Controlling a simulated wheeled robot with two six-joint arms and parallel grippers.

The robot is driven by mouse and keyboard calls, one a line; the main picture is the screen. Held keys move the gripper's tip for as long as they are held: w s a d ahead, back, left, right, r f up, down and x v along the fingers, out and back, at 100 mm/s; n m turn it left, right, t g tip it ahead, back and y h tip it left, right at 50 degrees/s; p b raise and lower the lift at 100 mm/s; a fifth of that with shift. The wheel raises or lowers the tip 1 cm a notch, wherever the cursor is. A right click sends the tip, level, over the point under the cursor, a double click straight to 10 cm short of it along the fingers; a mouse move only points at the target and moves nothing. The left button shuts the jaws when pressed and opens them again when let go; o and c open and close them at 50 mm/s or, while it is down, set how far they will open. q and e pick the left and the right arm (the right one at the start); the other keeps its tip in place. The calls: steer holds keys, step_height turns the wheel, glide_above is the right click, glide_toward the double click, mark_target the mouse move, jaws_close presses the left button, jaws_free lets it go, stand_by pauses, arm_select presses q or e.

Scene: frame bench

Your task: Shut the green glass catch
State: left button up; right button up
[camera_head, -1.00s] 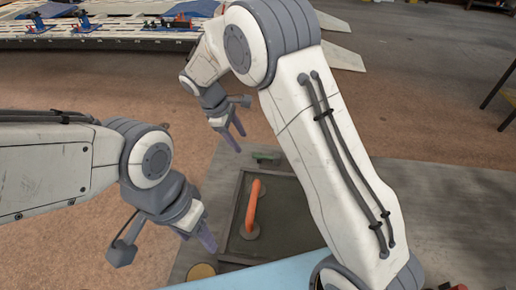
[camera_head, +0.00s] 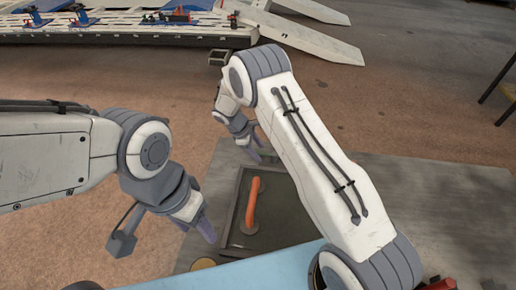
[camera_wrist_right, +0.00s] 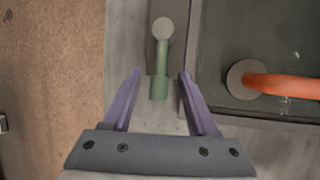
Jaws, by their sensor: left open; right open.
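The green glass catch (camera_wrist_right: 161,68) shows in the right wrist view as a green lever hanging from a round grey pivot, beside the dark frame. In the head view it is hidden behind my right gripper. My right gripper (camera_wrist_right: 152,88) is open, with the catch's lower end between its two purple fingers in that view; I cannot tell whether they touch it. In the head view the right gripper (camera_head: 252,154) is at the frame's far edge. My left gripper (camera_head: 200,230) is open and empty at the left of the dark panel (camera_head: 276,215).
An orange handle (camera_head: 252,205) stands on the dark panel and also shows in the right wrist view (camera_wrist_right: 285,86). A light blue surface (camera_head: 230,272) lies at the front.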

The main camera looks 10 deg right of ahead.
steer(key=shift+d+f, duration=0.1)
steer(key=shift+f, duration=0.1)
jaws_close()
steer(key=shift+r, duration=0.1)
stand_by(1.2)
